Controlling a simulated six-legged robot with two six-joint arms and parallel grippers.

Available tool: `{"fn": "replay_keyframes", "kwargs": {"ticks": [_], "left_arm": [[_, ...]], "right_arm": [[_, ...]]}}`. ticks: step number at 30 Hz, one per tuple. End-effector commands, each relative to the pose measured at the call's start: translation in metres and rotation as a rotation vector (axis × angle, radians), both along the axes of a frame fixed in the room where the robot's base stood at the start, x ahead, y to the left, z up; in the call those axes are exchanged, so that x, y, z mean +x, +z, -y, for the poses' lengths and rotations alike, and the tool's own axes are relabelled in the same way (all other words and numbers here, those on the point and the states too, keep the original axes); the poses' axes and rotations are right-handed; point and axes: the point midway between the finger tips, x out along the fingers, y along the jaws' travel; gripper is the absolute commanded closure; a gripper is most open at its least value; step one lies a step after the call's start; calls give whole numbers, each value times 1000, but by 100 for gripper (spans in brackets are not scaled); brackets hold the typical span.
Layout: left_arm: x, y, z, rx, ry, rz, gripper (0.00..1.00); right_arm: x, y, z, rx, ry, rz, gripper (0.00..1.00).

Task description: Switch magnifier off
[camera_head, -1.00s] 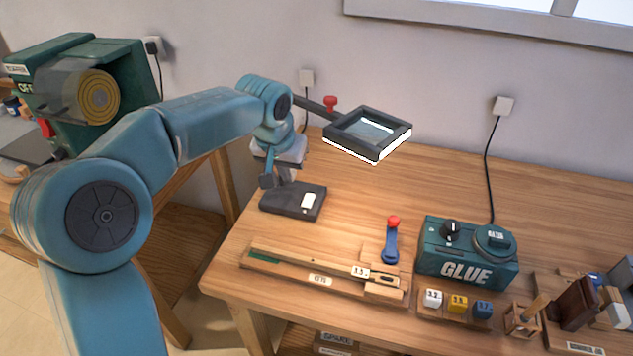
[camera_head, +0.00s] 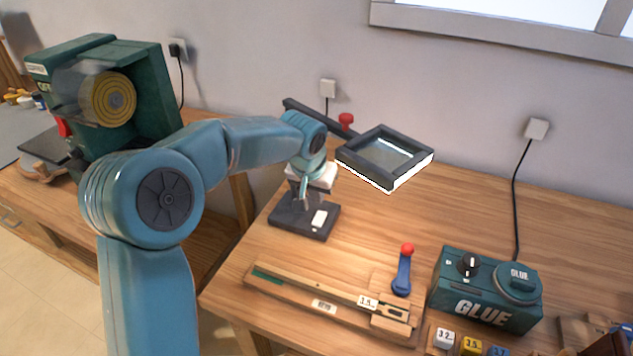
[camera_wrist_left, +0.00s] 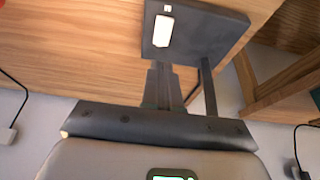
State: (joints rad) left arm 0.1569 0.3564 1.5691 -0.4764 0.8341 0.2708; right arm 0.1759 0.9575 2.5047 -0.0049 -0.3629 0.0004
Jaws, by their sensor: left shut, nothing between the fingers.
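The magnifier has a dark square lens frame (camera_head: 385,158) with a bright white strip along its lower edge. Its dark base (camera_head: 287,213) stands on the table and carries a white rocker switch (camera_head: 319,218). The switch also shows in the left wrist view (camera_wrist_left: 162,32). My left gripper (camera_head: 303,193) is shut and empty, above the base and to the left of the switch. In the left wrist view its fingers (camera_wrist_left: 161,70) point toward the base, apart from the switch. My arm hides part of the magnifier's post. My right gripper is not in view.
A wooden slide rule-like device (camera_head: 325,303), a blue lever with a red knob (camera_head: 402,272) and a green glue box (camera_head: 487,290) stand in front and to the right. A green machine (camera_head: 105,95) stands at left. The table behind the glue box is clear.

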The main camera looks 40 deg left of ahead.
Motion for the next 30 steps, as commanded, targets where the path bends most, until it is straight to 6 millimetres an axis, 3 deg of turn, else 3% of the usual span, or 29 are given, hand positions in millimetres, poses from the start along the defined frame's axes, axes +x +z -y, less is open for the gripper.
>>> {"fn": "replay_keyframes", "kwargs": {"ticks": [6,12,25,30], "left_arm": [[13,-41,-2,-1,0,-3,100],[18,-61,-3,-1,0,-2,100],[20,-64,-3,-2,0,-3,100],[21,-63,-4,-19,2,-85,100]], "right_arm": [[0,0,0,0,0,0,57],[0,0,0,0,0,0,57],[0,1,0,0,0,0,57],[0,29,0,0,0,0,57]]}}
